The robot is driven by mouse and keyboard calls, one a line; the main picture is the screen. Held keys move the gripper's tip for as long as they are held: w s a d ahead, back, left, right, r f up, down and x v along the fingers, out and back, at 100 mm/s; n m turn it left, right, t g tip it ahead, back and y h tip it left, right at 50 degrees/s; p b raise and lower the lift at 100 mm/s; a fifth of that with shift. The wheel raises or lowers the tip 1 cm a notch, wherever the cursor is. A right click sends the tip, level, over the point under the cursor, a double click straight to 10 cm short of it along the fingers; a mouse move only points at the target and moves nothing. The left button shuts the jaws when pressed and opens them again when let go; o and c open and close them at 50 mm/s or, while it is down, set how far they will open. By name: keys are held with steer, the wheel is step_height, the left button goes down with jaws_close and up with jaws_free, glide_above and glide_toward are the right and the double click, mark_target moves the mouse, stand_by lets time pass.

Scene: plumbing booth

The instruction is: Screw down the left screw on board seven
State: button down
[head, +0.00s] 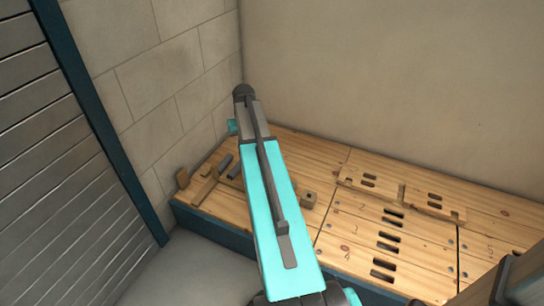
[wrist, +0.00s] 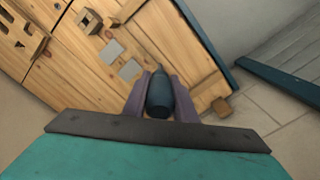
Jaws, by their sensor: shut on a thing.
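My gripper (wrist: 158,82) shows in the wrist view, its two purple-grey fingers shut on a dark blue-grey rounded tool (wrist: 159,97). The tool tapers away from the camera, and its far end is hard to make out against the wood. The gripper hangs over the left part of the wooden boards. In the head view my turquoise arm hides the gripper and tool. The wooden boards (head: 350,240) carry faint numbers, some legible at the middle and right. I cannot pick out board seven or its left screw; only tiny dark dots show near some board edges.
Two grey pieces (wrist: 121,59) lie on the left board beside a wooden rail (wrist: 176,40). A wooden block with a hole (head: 308,199) stands right of my arm. A slotted wooden bar (head: 435,209) lies farther right. Walls close in the back and left.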

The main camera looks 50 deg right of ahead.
steer(key=w+a+r+n, duration=0.2)
steer(key=a+r+n, duration=0.2)
steer(key=a, duration=0.9)
steer(key=w+a+r+n, duration=0.2)
steer(key=a+r+n, duration=0.2)
steer(key=a+r, duration=0.5)
steer(key=w+a+r+n, duration=0.2)
steer(key=a+r+n, duration=0.2)
steer(key=a, duration=1.4)
step_height(320, 180, up, 3)
steer(key=shift+w+f, duration=0.15)
steer(key=shift+w, duration=0.25)
steer(key=shift+s+d, duration=0.1)
steer(key=shift+d, duration=0.05)
